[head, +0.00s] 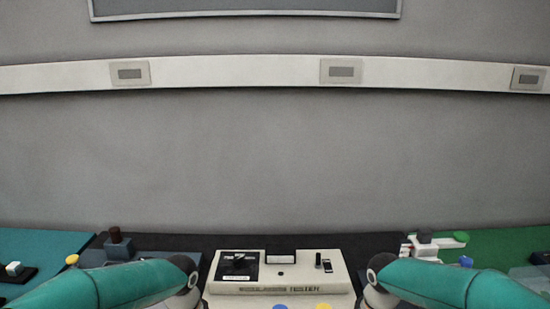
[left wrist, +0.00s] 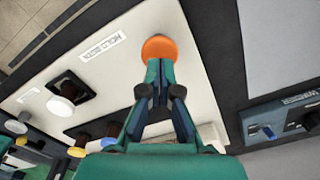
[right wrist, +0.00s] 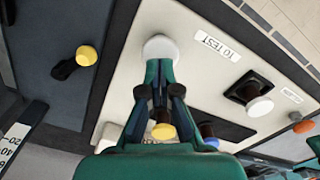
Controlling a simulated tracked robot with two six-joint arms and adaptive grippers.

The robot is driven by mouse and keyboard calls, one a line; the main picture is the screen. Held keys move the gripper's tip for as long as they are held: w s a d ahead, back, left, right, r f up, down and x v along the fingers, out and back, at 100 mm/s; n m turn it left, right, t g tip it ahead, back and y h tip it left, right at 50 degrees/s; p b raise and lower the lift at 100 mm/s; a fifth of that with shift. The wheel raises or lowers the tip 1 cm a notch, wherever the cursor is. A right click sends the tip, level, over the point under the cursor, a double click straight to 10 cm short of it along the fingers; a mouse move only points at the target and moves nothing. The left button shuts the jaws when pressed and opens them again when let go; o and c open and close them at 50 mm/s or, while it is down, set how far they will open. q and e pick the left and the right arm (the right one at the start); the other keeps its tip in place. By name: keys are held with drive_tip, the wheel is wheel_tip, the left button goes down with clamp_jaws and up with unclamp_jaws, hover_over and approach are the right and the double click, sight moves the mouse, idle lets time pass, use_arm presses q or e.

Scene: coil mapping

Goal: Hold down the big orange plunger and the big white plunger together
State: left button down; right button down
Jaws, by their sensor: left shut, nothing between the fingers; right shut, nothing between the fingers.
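The big orange plunger (left wrist: 159,47) is a round cap on a cream panel (left wrist: 130,75) in the left wrist view. My left gripper (left wrist: 160,64) is shut and empty, its tips at the cap's near edge. The big white plunger (right wrist: 160,47) is a round cap in the right wrist view. My right gripper (right wrist: 158,64) is shut and empty, its tips at that cap's near edge. Whether either cap is touched or pressed I cannot tell. Each wrist view also shows the other plunger, orange (right wrist: 303,126) and white (left wrist: 16,126). The head view shows neither plunger.
Between the plungers, a white knob (right wrist: 260,106) stands on a black plate. Yellow (right wrist: 163,131) and blue (right wrist: 208,130) knobs are near my right gripper. In the head view, the cream console (head: 275,287) lies between my arms. Other panels flank it, with a wall behind.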

use_arm(q)
drive_tip(key=shift+f, duration=1.2)
idle(0.6)
drive_tip(key=shift+r, duration=0.3)
use_arm(e)
drive_tip(key=shift+r, duration=0.15)
drive_tip(key=shift+f, duration=1.35)
idle(0.6)
use_arm(q)
drive_tip(key=shift+r+p, duration=0.15)
drive_tip(key=shift+p, duration=0.15)
use_arm(e)
drive_tip(key=shift+r, duration=0.3)
drive_tip(key=shift+f, duration=0.1)
idle(1.0)
use_arm(q)
drive_tip(key=shift+f, duration=0.85)
use_arm(e)
drive_tip(key=shift+f, duration=0.65)
idle(0.6)
